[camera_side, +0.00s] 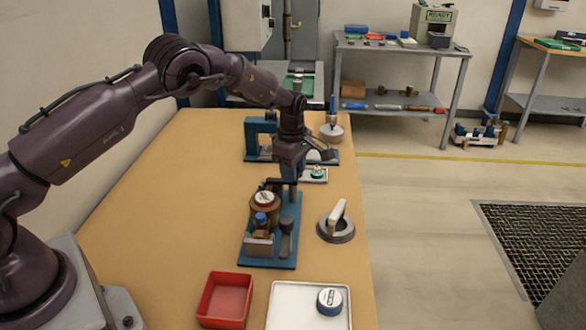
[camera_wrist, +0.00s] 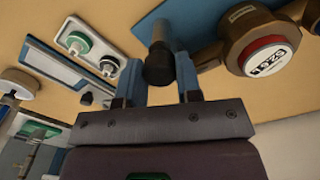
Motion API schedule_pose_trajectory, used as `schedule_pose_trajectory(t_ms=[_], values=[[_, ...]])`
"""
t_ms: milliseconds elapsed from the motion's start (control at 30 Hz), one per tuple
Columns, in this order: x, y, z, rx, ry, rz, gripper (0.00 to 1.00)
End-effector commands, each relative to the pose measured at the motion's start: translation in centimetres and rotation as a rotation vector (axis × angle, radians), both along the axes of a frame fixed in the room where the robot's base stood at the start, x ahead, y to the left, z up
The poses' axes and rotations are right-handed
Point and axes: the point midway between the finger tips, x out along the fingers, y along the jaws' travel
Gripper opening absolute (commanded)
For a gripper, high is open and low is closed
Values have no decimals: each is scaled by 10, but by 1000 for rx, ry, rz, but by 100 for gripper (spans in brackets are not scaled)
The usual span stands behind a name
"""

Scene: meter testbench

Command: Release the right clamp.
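The blue clamp plate (camera_side: 285,262) stands on the bench, with a round brown meter (camera_side: 264,198) between its clamps. The meter's white, red-rimmed dial (camera_wrist: 268,57) shows at the right of the wrist view. My gripper (camera_side: 290,186) points down over the far end of the plate. In the wrist view, a dark rounded clamp handle (camera_wrist: 158,66) lies between the two blue fingers of my gripper (camera_wrist: 160,78). Fingers stand on both sides of it, but I cannot tell whether they press on it. At the plate's near end, a dark upright handle (camera_side: 286,238) stands beside a pale block.
A red bin (camera_side: 225,298) and a white tray (camera_side: 281,308) with a round meter (camera_side: 329,300) lie near the front. A round dark base with a white handle (camera_side: 336,224) stands right of the plate. A blue fixture (camera_side: 252,140) stands behind. Bare bench lies left of the plate.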

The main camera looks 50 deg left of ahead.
Motion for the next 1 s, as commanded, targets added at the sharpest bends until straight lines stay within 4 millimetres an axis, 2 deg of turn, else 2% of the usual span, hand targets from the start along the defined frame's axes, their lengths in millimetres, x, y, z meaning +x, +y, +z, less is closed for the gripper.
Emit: schedule_pose_trajectory(t_ms=[33, 67, 467, 667, 1000], values=[[0, 0, 0, 0, 0, 0, 14], [0, 0, 0, 0, 0, 0, 9], [0, 0, 0, -1, -1, -62, 9], [0, 1, 1, 0, -1, -192, 9], [0, 1, 1, 0, -1, -506, 9]])
